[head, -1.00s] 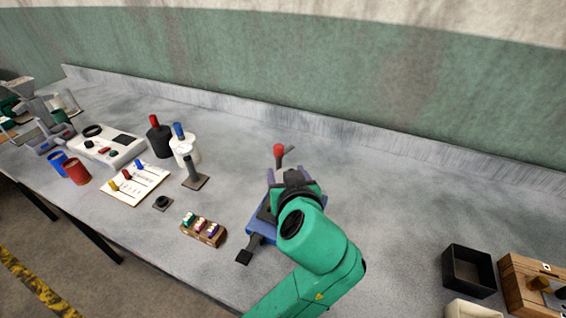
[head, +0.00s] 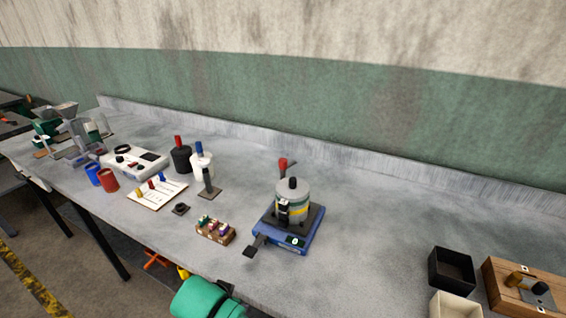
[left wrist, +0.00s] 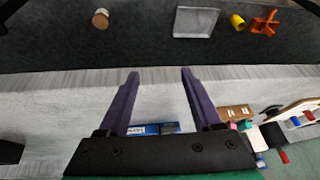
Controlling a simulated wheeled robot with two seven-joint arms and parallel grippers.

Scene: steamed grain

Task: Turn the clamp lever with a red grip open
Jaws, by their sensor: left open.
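The red grip (head: 283,163) of the clamp lever stands upright behind a grey pot with a yellow band (head: 292,207). The pot sits on a blue base (head: 297,245) with a black pedal-like lever at its front left. The lever's lower part is hidden behind the pot. My left gripper (left wrist: 159,76) is open and empty, its purple fingers spread over the bench's front edge. Part of the blue base shows beyond the fingers in the left wrist view (left wrist: 150,128); the red grip cannot be made out there. My right gripper is not in view.
Black (head: 452,268) and cream (head: 455,306) boxes and a wooden box stand at the right. The bench between the base and these boxes is clear. A green arm link of mine shows at the bottom.

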